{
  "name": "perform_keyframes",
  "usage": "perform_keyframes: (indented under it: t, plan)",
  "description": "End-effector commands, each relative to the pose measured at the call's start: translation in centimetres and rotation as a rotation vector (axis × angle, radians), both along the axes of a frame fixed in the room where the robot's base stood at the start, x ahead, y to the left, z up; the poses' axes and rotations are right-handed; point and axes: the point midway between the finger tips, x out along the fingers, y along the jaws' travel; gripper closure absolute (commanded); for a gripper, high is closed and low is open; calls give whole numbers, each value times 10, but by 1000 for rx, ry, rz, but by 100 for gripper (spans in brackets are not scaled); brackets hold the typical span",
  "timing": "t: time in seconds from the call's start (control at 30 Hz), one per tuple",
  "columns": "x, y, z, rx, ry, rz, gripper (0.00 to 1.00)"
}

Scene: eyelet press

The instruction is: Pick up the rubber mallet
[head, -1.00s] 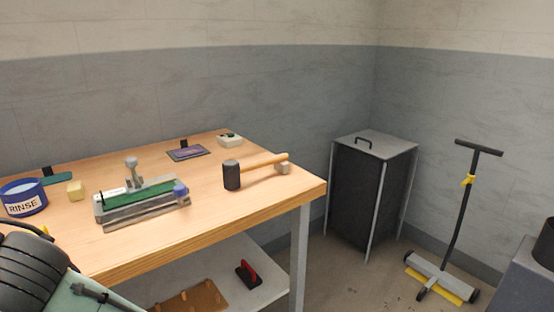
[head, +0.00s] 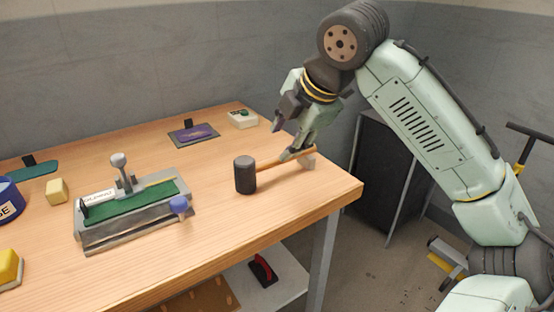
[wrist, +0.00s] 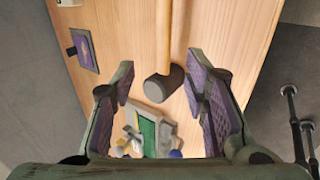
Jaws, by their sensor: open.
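The rubber mallet (head: 246,175) has a black cylindrical head and a wooden handle. My gripper (head: 281,140) is open, over the handle's far part in the head view, with one finger overlapping the handle there. In the wrist view the mallet head (wrist: 164,84) lies between my open gripper's purple-padded fingers (wrist: 163,98), and the handle runs up out of the picture. Contact cannot be told. The handle's far end is partly hidden by my gripper.
The eyelet press (head: 130,210) with a green bed stands left of the mallet. A purple item on a dark mat (head: 193,133) and a white box (head: 243,119) lie behind. A yellow block (head: 57,190) is at left. A dark bin (head: 375,175) stands beyond the bench's right edge.

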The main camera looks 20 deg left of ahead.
Motion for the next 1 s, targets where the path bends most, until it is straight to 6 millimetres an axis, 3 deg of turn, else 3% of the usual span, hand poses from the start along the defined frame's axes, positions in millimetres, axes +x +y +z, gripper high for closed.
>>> perform_keyframes:
  t: [0.8, 1.0]
  plan:
    - [31, 41, -85, -5, 4, 0, 59]
    - [34, 44, -91, -4, 3, 0, 59]
